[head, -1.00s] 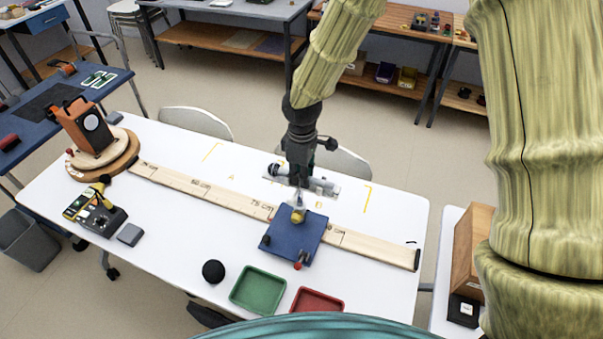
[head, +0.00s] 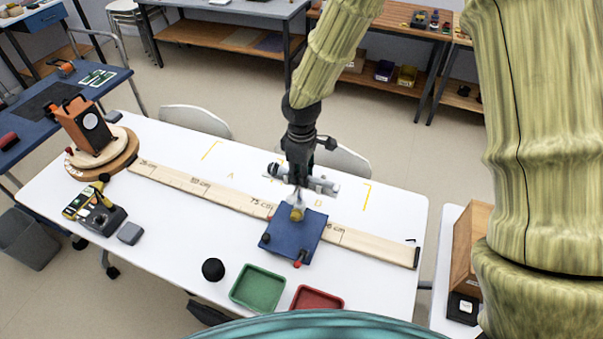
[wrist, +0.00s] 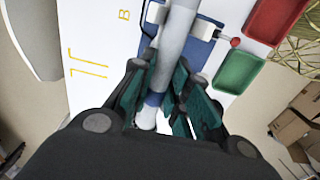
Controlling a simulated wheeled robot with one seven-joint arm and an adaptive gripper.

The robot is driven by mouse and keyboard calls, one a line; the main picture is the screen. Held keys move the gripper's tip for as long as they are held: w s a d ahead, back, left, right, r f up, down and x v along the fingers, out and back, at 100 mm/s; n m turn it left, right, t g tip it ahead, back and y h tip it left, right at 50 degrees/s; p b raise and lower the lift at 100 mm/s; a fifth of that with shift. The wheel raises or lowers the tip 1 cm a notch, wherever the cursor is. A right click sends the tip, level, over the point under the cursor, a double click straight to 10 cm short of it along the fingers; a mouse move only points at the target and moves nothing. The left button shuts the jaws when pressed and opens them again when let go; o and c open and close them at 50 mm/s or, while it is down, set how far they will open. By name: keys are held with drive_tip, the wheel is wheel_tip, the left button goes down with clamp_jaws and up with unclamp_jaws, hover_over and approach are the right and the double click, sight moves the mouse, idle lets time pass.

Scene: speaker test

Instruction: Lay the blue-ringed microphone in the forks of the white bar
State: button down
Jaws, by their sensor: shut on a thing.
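The microphone is a pale grey tube with a blue ring; it shows in the wrist view (wrist: 176,45) and in the head view (head: 322,185). My gripper (head: 299,186) is shut on it above the far side of the blue stand (head: 290,240). In the wrist view my gripper (wrist: 160,100) has its fingers on both sides of the tube, near the blue ring. Part of the white bar (wrist: 204,30) shows on the stand beneath the tube. The tube and fingers hide much of the bar. I cannot tell whether the microphone touches the forks.
The stand sits on a long wooden ruler (head: 375,249) across the white table. A green tray (head: 258,289), red tray (head: 317,299) and black ball (head: 213,269) are in front. An orange speaker (head: 78,122) stands on a wooden turntable at left.

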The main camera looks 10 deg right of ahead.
drive_tip(key=c, duration=1.3)
unclamp_jaws()
wheel_tip(320, 180, up, 12)
drive_tip(key=shift+s, duration=0.1)
